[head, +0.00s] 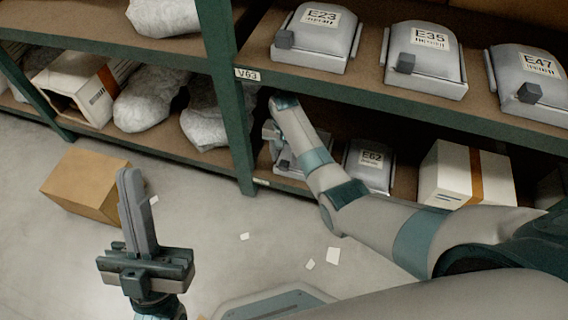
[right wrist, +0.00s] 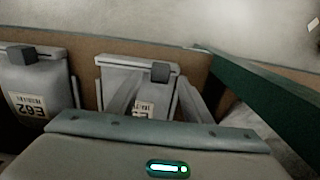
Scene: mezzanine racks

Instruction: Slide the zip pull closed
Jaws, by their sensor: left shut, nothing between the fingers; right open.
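In the right wrist view, a grey case (right wrist: 108,72) with a partly hidden label stands on the lower shelf, a dark block-like pull (right wrist: 160,72) at its top edge. My right gripper (right wrist: 160,84) is open, one finger on each side of the pull's line. I cannot tell whether the fingers touch the case. In the head view my right forearm and hand cover most of this case (head: 287,163). My left gripper (head: 130,178) is shut and empty, pointing up over the floor, away from the rack.
Case E62 (head: 371,157) stands right of the hand, with a white carton (head: 440,172) beyond. The upper shelf above holds cases E23 (head: 315,45), E35 (head: 425,65) and E47 (head: 530,75). A green post (head: 232,130) is close on the left. A cardboard box (head: 85,185) sits on the floor.

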